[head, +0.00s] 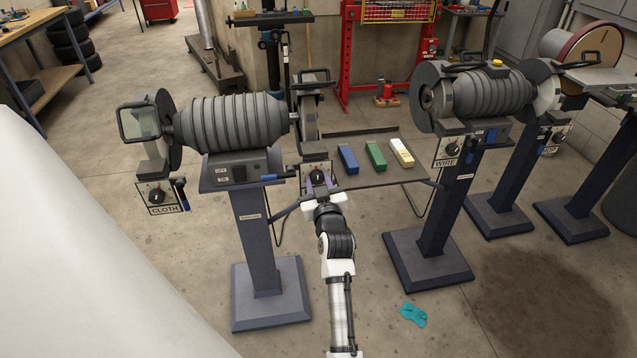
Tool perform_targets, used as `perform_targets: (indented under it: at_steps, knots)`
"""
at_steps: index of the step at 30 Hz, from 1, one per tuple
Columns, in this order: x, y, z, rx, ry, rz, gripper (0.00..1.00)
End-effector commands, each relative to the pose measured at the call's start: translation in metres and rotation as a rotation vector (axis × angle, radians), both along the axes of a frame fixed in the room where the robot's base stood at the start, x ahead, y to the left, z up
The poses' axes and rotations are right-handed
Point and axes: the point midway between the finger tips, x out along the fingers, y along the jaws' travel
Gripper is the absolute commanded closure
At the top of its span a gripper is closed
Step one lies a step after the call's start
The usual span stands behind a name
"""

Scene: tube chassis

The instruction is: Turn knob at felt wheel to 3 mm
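The left machine has a control box with a dark knob (317,177) below its right-hand wheel (308,115). I take this to be the felt wheel, as the box's label is hidden behind my gripper. The knob's pointer and scale marks cannot be read.
The other knob boxes are labelled CLOTH (157,196) at the left and WIRE (451,151) at the right. Blue, green and yellow-white bars (376,154) lie on a shelf (372,178) beside my gripper. A teal patch (413,314) lies on the floor.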

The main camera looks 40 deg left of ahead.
Motion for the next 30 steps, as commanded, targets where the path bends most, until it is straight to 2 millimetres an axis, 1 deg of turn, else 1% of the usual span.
perform_targets:
  at_steps: [1,3,5,11,17,30]
  knots:
    - [-0.0001,-0.0001,0.0,0.0,0.0,0.0,0.74]
    - [-0.0001,-0.0001,0.0,0.0,0.0,0.0,0.83]
    - [-0.0001,-0.0002,0.0,0.0,0.0,0.0,0.89]
    - [0.0001,-0.0003,-0.001,-0.008,-0.011,0.0,0.89]
    - [0.0,-0.0001,-0.0034,-0.055,-0.068,-0.001,0.89]
    - [-0.0006,0.0002,-0.0058,-0.289,-0.343,0.0,0.89]
